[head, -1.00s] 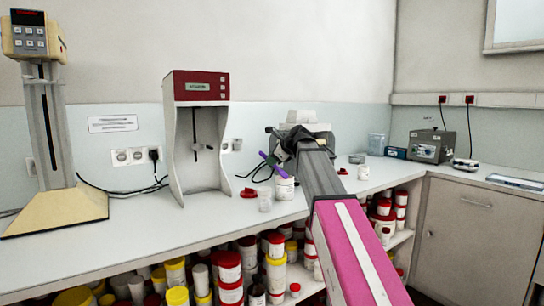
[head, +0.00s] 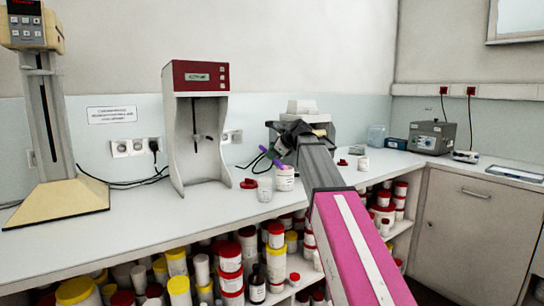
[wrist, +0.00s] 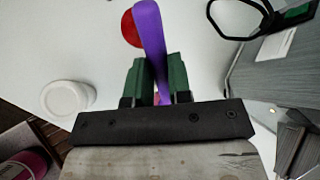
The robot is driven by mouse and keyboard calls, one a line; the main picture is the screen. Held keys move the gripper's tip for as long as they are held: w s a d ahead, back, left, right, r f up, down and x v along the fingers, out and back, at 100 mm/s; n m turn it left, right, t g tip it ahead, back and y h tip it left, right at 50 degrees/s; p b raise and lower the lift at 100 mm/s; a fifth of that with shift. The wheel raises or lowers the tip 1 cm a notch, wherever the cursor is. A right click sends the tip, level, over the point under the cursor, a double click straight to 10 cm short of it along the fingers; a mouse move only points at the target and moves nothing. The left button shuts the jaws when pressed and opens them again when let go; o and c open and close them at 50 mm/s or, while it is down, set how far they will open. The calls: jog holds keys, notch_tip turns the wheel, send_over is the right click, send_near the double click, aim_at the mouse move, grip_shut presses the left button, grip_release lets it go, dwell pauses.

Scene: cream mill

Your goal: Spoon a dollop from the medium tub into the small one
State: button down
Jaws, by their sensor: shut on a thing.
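My gripper (wrist: 158,80) is shut on a purple spoon (wrist: 149,30), whose handle shows between the green fingers. In the head view the purple spoon (head: 271,157) slants down right to the mouth of a white labelled tub (head: 284,180), likely the medium one. Its lower end is hidden, so I cannot tell whether it is inside. A smaller white tub (head: 363,165) stands further right, past my arm. The wrist view shows a white tub (wrist: 67,98) at left; I cannot tell which.
A pale cup (head: 264,191) and a red lid (head: 249,184) stand left of the labelled tub; another red lid (head: 342,162) lies near the small tub. A red-topped mixer (head: 196,75) stands left, a grey balance (head: 318,124) behind my gripper. Jars crowd the shelf below.

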jog(key=shift+r, duration=2.65)
jog(key=shift+s, duration=0.1)
